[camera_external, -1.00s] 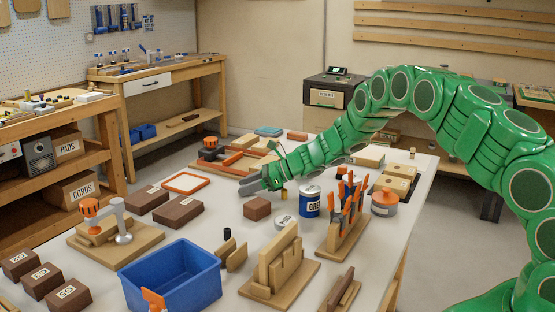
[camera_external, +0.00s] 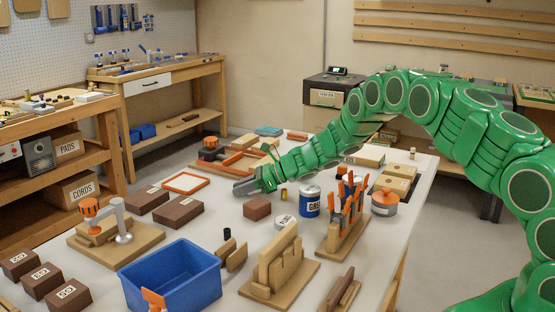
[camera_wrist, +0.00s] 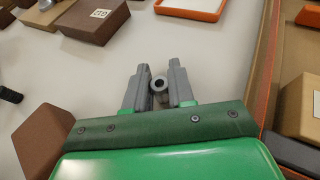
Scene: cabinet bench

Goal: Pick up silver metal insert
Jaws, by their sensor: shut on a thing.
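The silver metal insert (camera_wrist: 159,84) is a small grey ring-ended cylinder, seen in the wrist view between the two grey fingers of my gripper (camera_wrist: 157,86). The fingers are shut on it from both sides. In the external view my gripper (camera_external: 243,187) is low over the white table, left of the brown block and the brass-coloured cylinder. The insert cannot be made out there, as the fingers hide it. I cannot tell whether it touches the table.
A brown block (camera_external: 257,208) and a small brass cylinder (camera_external: 283,193) stand close to my gripper. An orange-rimmed tray (camera_external: 186,183) lies to the left, with labelled brown blocks (camera_external: 178,211) nearby. A blue bin (camera_external: 172,282) stands at the front.

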